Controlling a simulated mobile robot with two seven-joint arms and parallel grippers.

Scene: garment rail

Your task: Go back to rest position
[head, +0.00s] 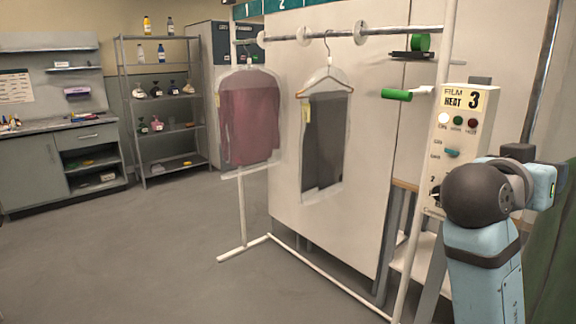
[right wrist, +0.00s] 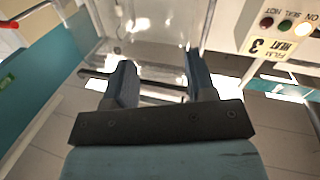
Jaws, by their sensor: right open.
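My right arm (head: 485,225) stands at the right edge of the head view, in front of the film heat panel; its fingers cannot be made out there. In the right wrist view my right gripper (right wrist: 162,82) is open, its two fingers apart with nothing held between them. Clear film (right wrist: 150,40) and a dark bar (right wrist: 150,90) show beyond the fingers. My left gripper is not in view.
A garment rail (head: 345,32) carries a bagged red garment (head: 250,115) and a bagged dark garment (head: 324,145). The film heat panel (head: 460,135) with a lit white lamp is close to my right arm; it also shows in the right wrist view (right wrist: 280,35). Floor at left is clear.

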